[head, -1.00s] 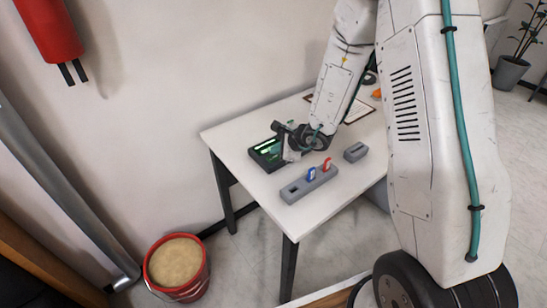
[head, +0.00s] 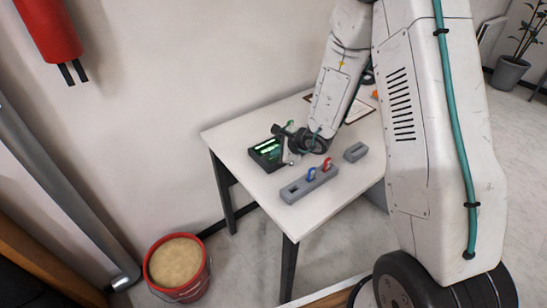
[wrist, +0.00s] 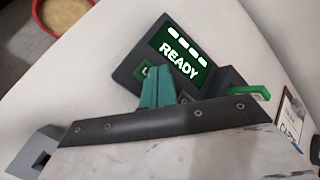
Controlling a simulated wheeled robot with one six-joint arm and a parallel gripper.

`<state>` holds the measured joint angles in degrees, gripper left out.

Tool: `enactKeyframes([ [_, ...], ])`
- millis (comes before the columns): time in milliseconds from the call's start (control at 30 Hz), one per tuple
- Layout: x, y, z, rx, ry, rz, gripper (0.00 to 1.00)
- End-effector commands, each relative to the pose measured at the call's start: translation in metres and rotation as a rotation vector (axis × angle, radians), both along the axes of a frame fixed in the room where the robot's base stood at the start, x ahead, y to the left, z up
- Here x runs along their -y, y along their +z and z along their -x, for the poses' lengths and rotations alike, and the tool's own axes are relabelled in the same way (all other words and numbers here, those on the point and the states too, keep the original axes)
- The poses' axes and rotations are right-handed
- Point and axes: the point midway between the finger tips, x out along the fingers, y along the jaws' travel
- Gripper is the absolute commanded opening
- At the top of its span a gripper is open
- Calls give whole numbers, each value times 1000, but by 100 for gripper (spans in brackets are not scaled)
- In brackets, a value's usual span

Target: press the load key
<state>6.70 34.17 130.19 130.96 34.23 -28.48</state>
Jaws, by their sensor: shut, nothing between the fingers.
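The dark marker unit (head: 266,153) stands on the white table, and its lit green screen (wrist: 178,50) reads READY in the wrist view. Below the screen is a green key (wrist: 145,71) with a letter that looks like L, partly hidden by my fingers. My gripper (wrist: 158,72) is shut and empty, its teal fingertips over or beside that key. I cannot tell whether they touch it. In the head view my gripper (head: 291,159) is at the right side of the unit.
A grey holder (head: 308,186) with a blue and a red tag stands in front. A small grey block (head: 355,152) is to its right. A green tag (wrist: 250,92) sticks out beside the unit. A red bucket (head: 177,265) stands on the floor.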

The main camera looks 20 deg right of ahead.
Motion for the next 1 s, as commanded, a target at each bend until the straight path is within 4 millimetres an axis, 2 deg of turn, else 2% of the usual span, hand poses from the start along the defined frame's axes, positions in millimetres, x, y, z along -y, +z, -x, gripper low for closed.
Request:
enactKeyframes([
  [633,0,-4,0,0,1,1,0],
  [1000,0,11,0,0,0,0,0],
])
